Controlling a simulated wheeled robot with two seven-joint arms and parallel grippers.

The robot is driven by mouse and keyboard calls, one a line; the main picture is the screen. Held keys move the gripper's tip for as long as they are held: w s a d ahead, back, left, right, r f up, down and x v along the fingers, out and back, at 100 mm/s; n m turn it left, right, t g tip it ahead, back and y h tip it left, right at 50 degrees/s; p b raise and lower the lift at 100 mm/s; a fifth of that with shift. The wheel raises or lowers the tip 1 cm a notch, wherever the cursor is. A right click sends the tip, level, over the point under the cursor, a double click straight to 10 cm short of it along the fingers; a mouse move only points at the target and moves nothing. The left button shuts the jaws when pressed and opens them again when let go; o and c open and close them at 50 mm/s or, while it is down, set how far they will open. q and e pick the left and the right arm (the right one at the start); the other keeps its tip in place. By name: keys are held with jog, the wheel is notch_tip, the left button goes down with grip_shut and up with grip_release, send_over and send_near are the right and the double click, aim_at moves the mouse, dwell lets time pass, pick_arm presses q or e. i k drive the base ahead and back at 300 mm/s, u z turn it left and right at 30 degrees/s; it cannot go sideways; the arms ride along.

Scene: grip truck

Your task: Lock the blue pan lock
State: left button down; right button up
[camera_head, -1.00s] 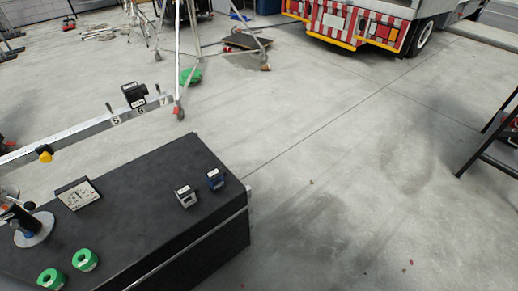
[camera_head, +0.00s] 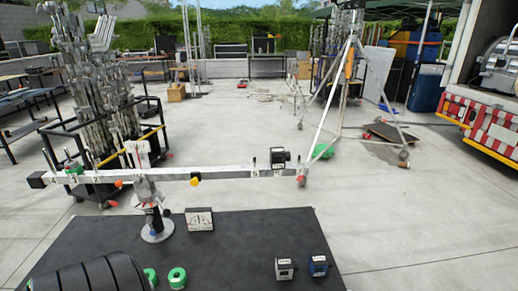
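A long pale beam (camera_head: 225,172) with numbered marks rests across a stand (camera_head: 155,222) with a round base on the black table (camera_head: 240,245). A red knob and a small yellow knob show near the stand's top; I cannot make out a blue lock there. A small blue block (camera_head: 318,266) with a pale label sits at the table's front right, beside a similar grey block (camera_head: 285,269). I cannot tell whether the blue block is the pan lock.
A black box (camera_head: 280,158) sits on the beam's right.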

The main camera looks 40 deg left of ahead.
aim_at(153, 232)
jog(key=u, duration=0.85)
jog(key=k, duration=0.2)
jog(key=z, duration=0.15)
jog(key=i, duration=0.55)
jog(key=u, duration=1.25)
